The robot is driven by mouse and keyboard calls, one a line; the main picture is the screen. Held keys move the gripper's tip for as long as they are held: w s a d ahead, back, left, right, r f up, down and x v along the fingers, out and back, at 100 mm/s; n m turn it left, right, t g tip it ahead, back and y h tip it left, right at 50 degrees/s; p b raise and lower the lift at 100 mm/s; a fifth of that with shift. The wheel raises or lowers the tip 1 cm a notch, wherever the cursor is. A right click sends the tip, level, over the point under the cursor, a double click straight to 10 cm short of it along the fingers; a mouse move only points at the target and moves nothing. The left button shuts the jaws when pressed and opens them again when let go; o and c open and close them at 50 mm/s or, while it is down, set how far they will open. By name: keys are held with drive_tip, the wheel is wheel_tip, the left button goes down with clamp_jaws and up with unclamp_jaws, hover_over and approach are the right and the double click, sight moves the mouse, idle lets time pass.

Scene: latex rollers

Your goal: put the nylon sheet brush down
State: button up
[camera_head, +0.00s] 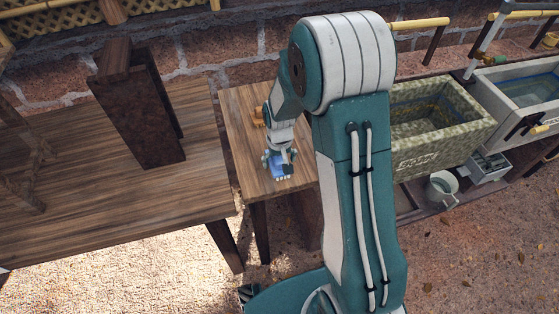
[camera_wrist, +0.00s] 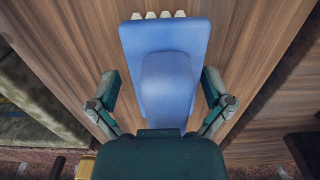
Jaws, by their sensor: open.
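The nylon sheet brush (camera_wrist: 167,80) is blue, with a flat plate, a raised rounded back and several pale bristle tufts at its far end. In the wrist view it appears to lie on a brown wooden table (camera_wrist: 255,50). My gripper (camera_wrist: 162,92) is open, with one finger on each side of the brush's raised back and a gap visible on both sides. In the head view the brush (camera_head: 279,167) shows small and blue under my gripper (camera_head: 278,162), on the small wooden table (camera_head: 245,125). My gripper hides part of it there.
A larger wooden table (camera_head: 60,220) with a dark upright wooden block (camera_head: 140,115) stands left of the small table. A mossy stone basin (camera_head: 440,118) and a grey basin (camera_head: 520,90) stand to the right.

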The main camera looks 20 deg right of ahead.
wheel_tip(320, 180, up, 12)
drive_tip(key=shift+r, duration=0.1)
drive_tip(key=s+r+t, duration=0.2)
drive_tip(key=s+r, duration=0.5)
drive_tip(key=s, duration=0.3)
drive_tip(key=s+r+t, duration=0.3)
drive_tip(key=s+r, duration=0.5)
drive_tip(key=s, duration=0.3)
drive_tip(key=shift+r+t, duration=0.25)
drive_tip(key=shift+t, duration=0.05)
drive_tip(key=shift+w, duration=0.1)
drive_tip(key=g, duration=0.4)
hover_over(280, 158)
wheel_tip(280, 158, down, 15)
drive_tip(key=shift+f, duration=0.1)
drive_tip(key=f, duration=0.3)
drive_tip(key=w+f, duration=0.1)
drive_tip(key=f, duration=0.3)
drive_tip(key=w+f, duration=0.1)
drive_tip(key=f, duration=0.2)
drive_tip(key=shift+a+f, duration=0.15)
drive_tip(key=shift+f, duration=0.25)
